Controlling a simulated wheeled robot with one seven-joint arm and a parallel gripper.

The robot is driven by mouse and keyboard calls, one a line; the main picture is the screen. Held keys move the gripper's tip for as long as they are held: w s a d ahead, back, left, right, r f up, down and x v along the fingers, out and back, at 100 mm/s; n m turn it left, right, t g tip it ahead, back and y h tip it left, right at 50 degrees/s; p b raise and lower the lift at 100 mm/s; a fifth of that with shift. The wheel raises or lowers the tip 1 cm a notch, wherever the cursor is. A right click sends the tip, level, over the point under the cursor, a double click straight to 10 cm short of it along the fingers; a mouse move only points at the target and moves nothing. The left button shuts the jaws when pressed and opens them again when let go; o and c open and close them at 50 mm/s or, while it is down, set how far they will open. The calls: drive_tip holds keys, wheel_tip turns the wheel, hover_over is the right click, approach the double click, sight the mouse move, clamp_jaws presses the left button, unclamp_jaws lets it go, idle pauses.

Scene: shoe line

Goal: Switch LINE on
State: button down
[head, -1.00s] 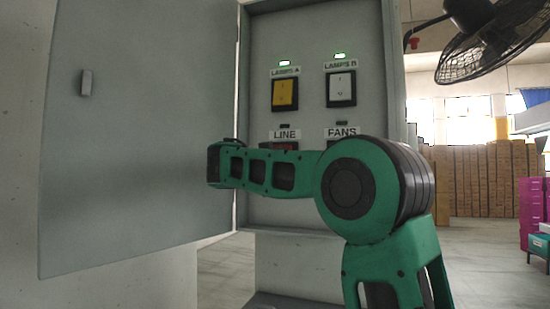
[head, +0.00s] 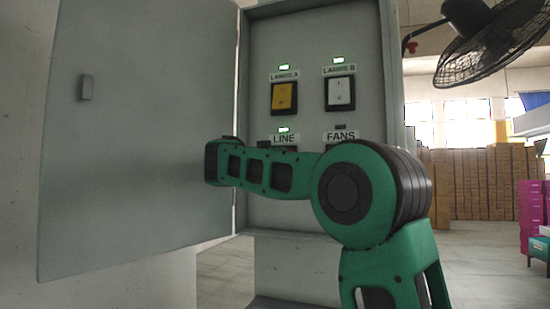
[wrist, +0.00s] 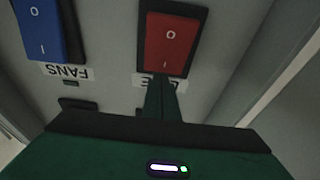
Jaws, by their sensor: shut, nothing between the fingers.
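The LINE switch (wrist: 172,40) is a red rocker in a black frame, seen upside down in the wrist view. Its LINE label (head: 284,139) shows in the head view, with a lit green lamp (head: 283,130) above it. My arm hides most of the switch there. My gripper (wrist: 163,80) is shut and empty. Its fingertips are at the label end of the red rocker, near the I mark, and cover part of the label. I cannot tell whether they touch the rocker.
The yellow LAMPS A switch (head: 284,96) and white LAMPS B switch (head: 340,92) are above, both lamps green. The blue FANS switch (wrist: 50,28) is beside LINE; its lamp (head: 340,127) is dark. The open cabinet door (head: 140,140) stands at the left.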

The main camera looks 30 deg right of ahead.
drive_tip(key=s+a+r, duration=0.2)
drive_tip(key=s+a, duration=0.5)
drive_tip(key=a, duration=0.2)
drive_tip(key=shift+s+a+r, duration=0.2)
drive_tip(key=shift+a+r, duration=0.15)
drive_tip(key=shift+r, duration=0.05)
